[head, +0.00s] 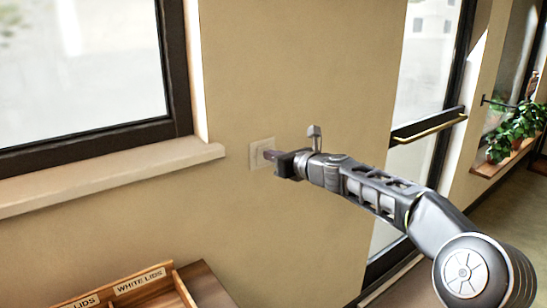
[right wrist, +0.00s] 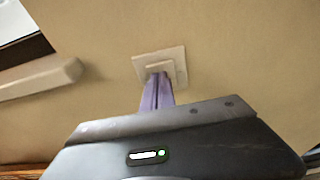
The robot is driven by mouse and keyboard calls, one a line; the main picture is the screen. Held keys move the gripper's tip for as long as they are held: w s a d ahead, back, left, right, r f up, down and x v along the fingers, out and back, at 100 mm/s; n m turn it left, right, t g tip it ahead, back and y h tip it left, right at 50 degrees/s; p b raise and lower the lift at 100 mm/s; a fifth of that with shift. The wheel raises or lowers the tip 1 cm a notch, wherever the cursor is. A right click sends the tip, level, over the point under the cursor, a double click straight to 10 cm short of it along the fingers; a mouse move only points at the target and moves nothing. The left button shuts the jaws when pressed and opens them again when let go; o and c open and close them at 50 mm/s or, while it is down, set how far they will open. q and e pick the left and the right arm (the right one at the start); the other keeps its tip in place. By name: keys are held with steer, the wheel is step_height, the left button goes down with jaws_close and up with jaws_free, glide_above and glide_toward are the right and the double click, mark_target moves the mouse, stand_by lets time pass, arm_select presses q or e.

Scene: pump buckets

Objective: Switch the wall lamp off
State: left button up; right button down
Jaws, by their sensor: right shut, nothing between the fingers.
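A small pale switch plate (head: 261,152) is fixed on the beige wall, right of the window. My right gripper (head: 268,154) is shut and empty, with its fingertips at the front of the switch. In the right wrist view the switch (right wrist: 160,64) has a square plate with a raised middle part. The closed fingers (right wrist: 157,80) reach up to the lower part of it; whether they touch cannot be told. The wall lamp is not in view. My left gripper is not in view.
A window sill (head: 110,174) juts from the wall left of the switch. A wooden box with labelled compartments (head: 135,287) stands below. A glass door with a brass bar (head: 430,128) and potted plants (head: 512,135) are at the right.

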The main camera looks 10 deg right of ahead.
steer(key=shift+w+a+r, duration=0.1)
steer(key=shift+w+a, duration=0.1)
steer(key=shift+w, duration=0.15)
steer(key=shift+w+a+r+p, duration=0.2)
steer(key=shift+r+p, duration=0.2)
steer(key=shift+p, duration=0.2)
steer(key=shift+d+f, duration=0.1)
steer(key=shift+f, duration=0.1)
steer(key=r+b+v, duration=0.1)
steer(key=r+v, duration=0.1)
steer(key=v, duration=1.1)
